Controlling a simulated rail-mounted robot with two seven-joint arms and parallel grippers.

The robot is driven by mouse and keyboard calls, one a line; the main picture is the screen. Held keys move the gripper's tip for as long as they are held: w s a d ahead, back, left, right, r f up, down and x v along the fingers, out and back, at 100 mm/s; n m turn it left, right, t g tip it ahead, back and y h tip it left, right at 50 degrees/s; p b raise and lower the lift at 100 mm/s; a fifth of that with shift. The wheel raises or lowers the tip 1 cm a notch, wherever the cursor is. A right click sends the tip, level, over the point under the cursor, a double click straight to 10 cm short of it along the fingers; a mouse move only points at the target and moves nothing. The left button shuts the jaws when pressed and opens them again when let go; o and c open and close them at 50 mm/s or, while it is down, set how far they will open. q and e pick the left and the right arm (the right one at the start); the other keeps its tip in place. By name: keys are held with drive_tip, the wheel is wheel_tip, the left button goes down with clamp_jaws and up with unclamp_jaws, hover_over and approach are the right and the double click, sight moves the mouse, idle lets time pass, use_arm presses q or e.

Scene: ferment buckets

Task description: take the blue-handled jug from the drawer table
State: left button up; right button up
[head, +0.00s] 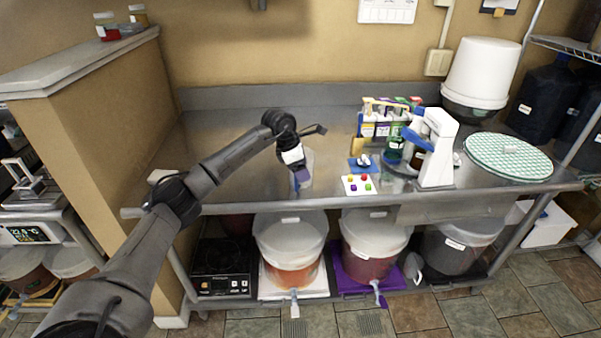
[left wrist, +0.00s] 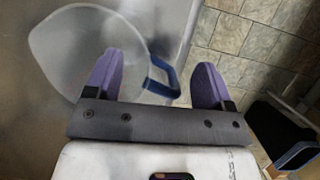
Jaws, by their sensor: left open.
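The jug is a clear, round vessel (left wrist: 85,45) with a blue handle (left wrist: 163,78), seen from above in the left wrist view. In the head view the pale jug (head: 308,160) stands near the front edge of the steel table (head: 230,165), partly hidden behind my gripper. My left gripper (head: 300,178) is over the table's front edge. In the left wrist view its two purple fingers (left wrist: 158,62) are open, and the blue handle shows between them. I cannot tell whether they touch it. My right gripper is not in view.
A white card with coloured knobs (head: 359,184), a blue pad (head: 364,163), bottles and a white stand (head: 437,150) are right of the jug. A green-checked round mat (head: 508,156) lies farther right. Lidded buckets (head: 290,245) stand on the shelf below. The table's left part is bare.

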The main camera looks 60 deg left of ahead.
use_arm(q)
drive_tip(key=shift+c, duration=0.4)
clamp_jaws()
idle(0.4)
